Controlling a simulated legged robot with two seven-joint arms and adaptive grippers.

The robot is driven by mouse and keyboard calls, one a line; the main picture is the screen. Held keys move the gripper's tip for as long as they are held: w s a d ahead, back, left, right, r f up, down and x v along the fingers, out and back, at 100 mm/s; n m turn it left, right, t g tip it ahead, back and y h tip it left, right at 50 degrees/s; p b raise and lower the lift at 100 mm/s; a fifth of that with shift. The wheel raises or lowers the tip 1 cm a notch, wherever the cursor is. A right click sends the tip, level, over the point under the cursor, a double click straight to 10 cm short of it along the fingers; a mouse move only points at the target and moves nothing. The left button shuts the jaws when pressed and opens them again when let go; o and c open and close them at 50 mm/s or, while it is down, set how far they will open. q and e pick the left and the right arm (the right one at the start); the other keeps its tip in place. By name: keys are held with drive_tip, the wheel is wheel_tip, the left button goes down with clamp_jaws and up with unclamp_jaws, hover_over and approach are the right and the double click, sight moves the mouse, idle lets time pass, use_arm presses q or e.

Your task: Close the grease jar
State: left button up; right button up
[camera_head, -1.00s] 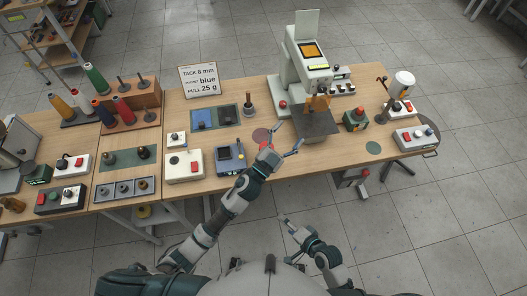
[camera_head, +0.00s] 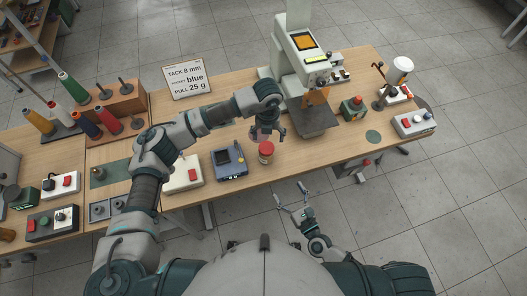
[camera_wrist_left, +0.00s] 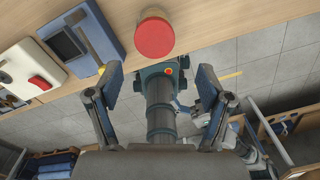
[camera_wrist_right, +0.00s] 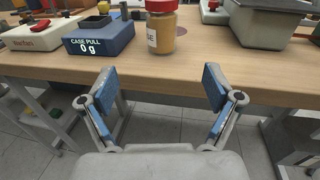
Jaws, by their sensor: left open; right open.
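The grease jar (camera_head: 266,155) stands upright near the table's front edge, with an orange-brown body and a pale label. Its red lid (camera_head: 266,146) sits on top; I cannot tell how tight it is. In the right wrist view the jar (camera_wrist_right: 162,32) stands beyond my right gripper (camera_wrist_right: 160,85). In the left wrist view the lid (camera_wrist_left: 154,38) shows from above, past the tips of my left gripper (camera_wrist_left: 160,72). My left gripper (camera_head: 268,136) is open and empty, just behind the jar in the head view. My right gripper (camera_head: 292,198) is open and empty, in front of the table.
A blue pull gauge (camera_head: 230,161) stands left of the jar, reading 0 g in the right wrist view. The press machine (camera_head: 305,75) with its dark plate (camera_head: 318,122) stands to the right. A white box with a red switch (camera_head: 184,176) is farther left.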

sight(270, 159)
use_arm(q)
drive_tip(key=shift+w+a+r, duration=0.15)
drive_tip(key=shift+w, duration=0.05)
drive_tip(key=shift+d, duration=0.2)
drive_tip(key=shift+a, duration=0.25)
use_arm(e)
drive_tip(key=x, duration=1.6)
drive_tip(key=shift+w, duration=0.2)
use_arm(q)
drive_tip(key=shift+a, duration=0.1)
use_arm(e)
drive_tip(key=shift+w+a, duration=0.3)
drive_tip(key=shift+w, duration=0.2)
drive_tip(key=shift+d, duration=0.1)
drive_tip(key=shift+c, duration=0.2)
